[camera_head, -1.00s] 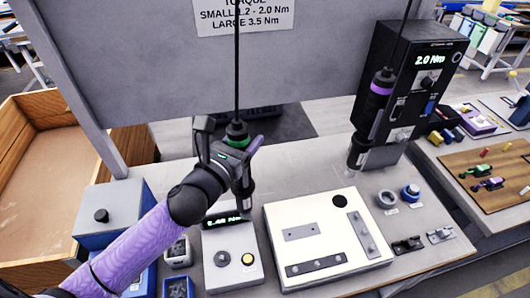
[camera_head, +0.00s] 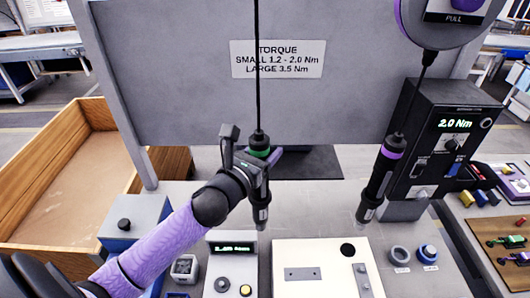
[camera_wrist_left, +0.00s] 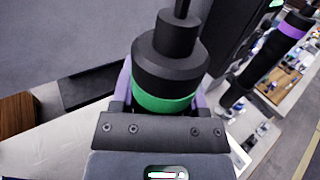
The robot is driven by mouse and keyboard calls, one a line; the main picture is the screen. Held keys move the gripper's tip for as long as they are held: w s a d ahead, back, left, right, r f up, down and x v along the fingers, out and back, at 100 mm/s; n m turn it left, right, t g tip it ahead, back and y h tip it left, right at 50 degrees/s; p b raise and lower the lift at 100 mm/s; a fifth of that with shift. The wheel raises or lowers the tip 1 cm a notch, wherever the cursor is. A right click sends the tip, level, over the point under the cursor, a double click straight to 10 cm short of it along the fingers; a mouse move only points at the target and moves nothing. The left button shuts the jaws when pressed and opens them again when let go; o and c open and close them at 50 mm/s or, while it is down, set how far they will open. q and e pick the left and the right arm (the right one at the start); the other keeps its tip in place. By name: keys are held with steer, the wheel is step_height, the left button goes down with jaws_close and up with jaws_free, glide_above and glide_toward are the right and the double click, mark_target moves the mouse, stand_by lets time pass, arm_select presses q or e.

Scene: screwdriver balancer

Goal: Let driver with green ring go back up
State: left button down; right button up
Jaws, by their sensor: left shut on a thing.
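The driver with the green ring (camera_head: 260,153) hangs upright on a black cable from above. My left gripper (camera_head: 258,166) is shut on its body just below the green ring. In the left wrist view the driver (camera_wrist_left: 168,70) fills the middle, with the gripper (camera_wrist_left: 163,112) closed around it and its fingers partly hidden. The driver's tip is above the bench, near the grey torque tester (camera_head: 231,262). A second driver with a purple ring (camera_head: 381,180) hangs to the right, slightly tilted. My right gripper is not in view.
A white fixture plate (camera_head: 310,275) lies at the front. A black controller (camera_head: 440,135) reads 2.0 Nm at the right. A torque sign (camera_head: 278,59) is on the grey back panel. A blue box (camera_head: 130,225) and a wooden crate (camera_head: 40,190) are at the left.

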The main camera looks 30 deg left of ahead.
arm_select(q)
jaws_free()
steer(key=shift+f, duration=0.1)
stand_by(0.6)
